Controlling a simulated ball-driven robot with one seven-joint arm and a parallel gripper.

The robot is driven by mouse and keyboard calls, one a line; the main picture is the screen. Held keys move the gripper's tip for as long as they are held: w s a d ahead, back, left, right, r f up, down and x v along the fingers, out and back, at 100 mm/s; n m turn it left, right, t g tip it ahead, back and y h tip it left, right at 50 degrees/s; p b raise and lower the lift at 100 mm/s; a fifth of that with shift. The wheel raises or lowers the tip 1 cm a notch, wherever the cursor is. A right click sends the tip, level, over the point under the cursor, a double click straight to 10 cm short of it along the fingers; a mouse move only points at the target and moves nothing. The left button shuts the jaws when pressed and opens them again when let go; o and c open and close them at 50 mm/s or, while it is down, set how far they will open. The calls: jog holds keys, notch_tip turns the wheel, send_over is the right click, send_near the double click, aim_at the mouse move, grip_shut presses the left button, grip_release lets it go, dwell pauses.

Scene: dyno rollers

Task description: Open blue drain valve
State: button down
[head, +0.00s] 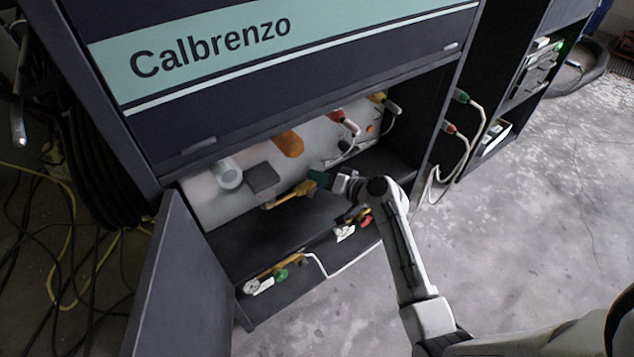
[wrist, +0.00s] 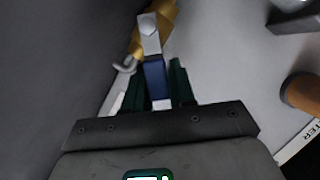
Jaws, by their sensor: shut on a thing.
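The blue drain valve handle (wrist: 155,76) lies between the dark green fingers of my gripper (wrist: 156,82) in the wrist view. Its silver end with a nut sits on a brass valve body (wrist: 165,18). The handle points from the brass body toward my gripper. In the head view my gripper (head: 317,177) reaches into the open cabinet, at the right end of the brass valve (head: 288,196). The gripper is shut on the handle. The blue of the handle is hidden by the fingers in the head view.
The cabinet (head: 190,120) has an open door (head: 175,285) at the lower left. A grey tank (head: 205,197) with an orange fitting (head: 288,143) lies behind the valve. A lower shelf edge (head: 290,295) carries small valves. Cables (head: 70,250) lie left; the floor (head: 550,220) right is clear.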

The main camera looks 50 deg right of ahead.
jog(key=shift+s+d+f+m+t+y+b, duration=0.1)
jog(key=shift+d+f+m+t+y+b, duration=0.2)
jog(key=shift+f+m+b, duration=0.4)
jog(key=shift+r, duration=0.2)
jog(key=c, duration=1)
grip_release()
jog(key=shift+r, duration=0.1)
jog(key=p+v, duration=0.2)
jog(key=v, duration=0.8)
jog(key=shift+s+p, duration=0.35)
jog(key=shift+s, duration=0.05)
